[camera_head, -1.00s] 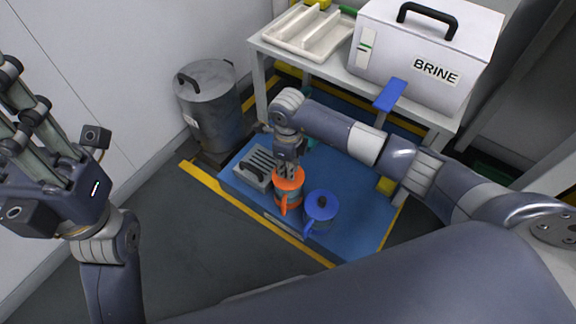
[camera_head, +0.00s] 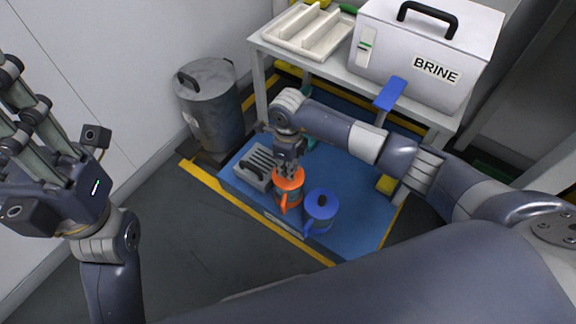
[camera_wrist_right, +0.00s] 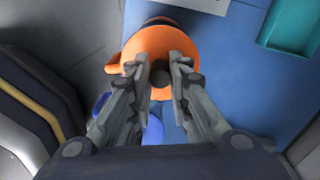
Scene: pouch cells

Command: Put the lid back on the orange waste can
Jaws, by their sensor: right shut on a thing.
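The orange waste can (camera_head: 292,199) has a grey body and an orange handle, and stands on the blue platform. Its round orange lid (camera_wrist_right: 140,62) with a dark knob is over its top. My right gripper (camera_wrist_right: 160,80) points down and is shut on the lid's knob. A dark band and an orange edge show past the lid's far side in the wrist view. I cannot tell whether the lid sits flush. My left gripper (camera_head: 26,85) is raised at the left edge, open and empty, away from the can.
A can with a blue lid (camera_head: 321,205) stands close beside the orange one. A grey slotted box (camera_head: 256,168) is on its other side. A large metal bin (camera_head: 208,105) stands behind left. A bench with a white tray (camera_head: 310,35) and a BRINE box (camera_head: 425,50) is behind.

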